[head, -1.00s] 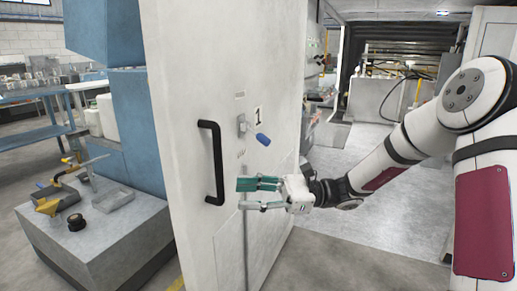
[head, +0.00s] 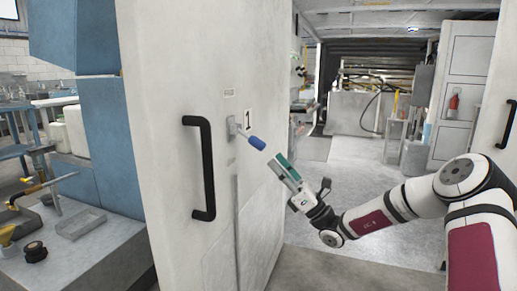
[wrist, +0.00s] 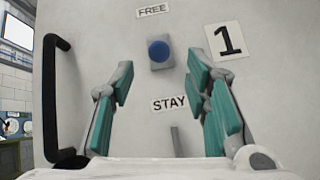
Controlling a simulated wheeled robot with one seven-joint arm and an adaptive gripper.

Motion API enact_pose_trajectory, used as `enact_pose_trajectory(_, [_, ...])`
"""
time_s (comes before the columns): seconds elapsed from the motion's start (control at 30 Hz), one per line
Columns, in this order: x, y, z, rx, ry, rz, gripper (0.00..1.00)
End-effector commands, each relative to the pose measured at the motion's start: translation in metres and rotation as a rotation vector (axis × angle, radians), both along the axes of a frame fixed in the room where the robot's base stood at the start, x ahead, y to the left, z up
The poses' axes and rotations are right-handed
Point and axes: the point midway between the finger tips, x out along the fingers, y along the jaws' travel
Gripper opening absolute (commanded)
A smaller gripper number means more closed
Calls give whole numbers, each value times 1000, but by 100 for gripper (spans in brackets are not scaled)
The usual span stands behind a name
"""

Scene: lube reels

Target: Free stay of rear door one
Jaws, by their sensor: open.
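The white rear door (head: 165,60) stands open and bears a "1" label. Its stay lever (head: 257,142) has a blue grip and juts out from a small grey bracket (head: 234,127). In the wrist view the blue lever end (wrist: 158,50) is seen nearly end-on, between a FREE label (wrist: 153,11) above and a STAY label (wrist: 169,103) below. My gripper (head: 283,164) is open and empty, just right of and below the lever, with teal pads pointing up towards it. In the wrist view my fingers (wrist: 160,78) spread either side of the lever's line, apart from it.
A black pull handle (head: 207,168) is on the door left of the lever. A grey rod (head: 237,220) runs down below the bracket. A grey bench block (head: 95,250) with tools stands left. Open floor (head: 360,185) lies right of the door.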

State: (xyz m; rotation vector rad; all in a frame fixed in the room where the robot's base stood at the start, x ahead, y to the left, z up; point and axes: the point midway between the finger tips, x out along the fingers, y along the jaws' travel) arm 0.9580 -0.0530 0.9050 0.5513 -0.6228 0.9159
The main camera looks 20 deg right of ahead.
Motion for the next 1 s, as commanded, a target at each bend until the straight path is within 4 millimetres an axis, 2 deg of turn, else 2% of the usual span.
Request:
enact_pose_trajectory(0.2, [19,25,29,-3,-5,3,43])
enact_pose_trajectory(0.4, [32,40,48,-3,-4,1,43])
enact_pose_trajectory(0.6, [37,45,56,-1,0,1,43])
enact_pose_trajectory(0.87, [38,46,57,-1,0,1,43])
enact_pose_trajectory(1.0, [38,46,57,-2,-1,0,13])
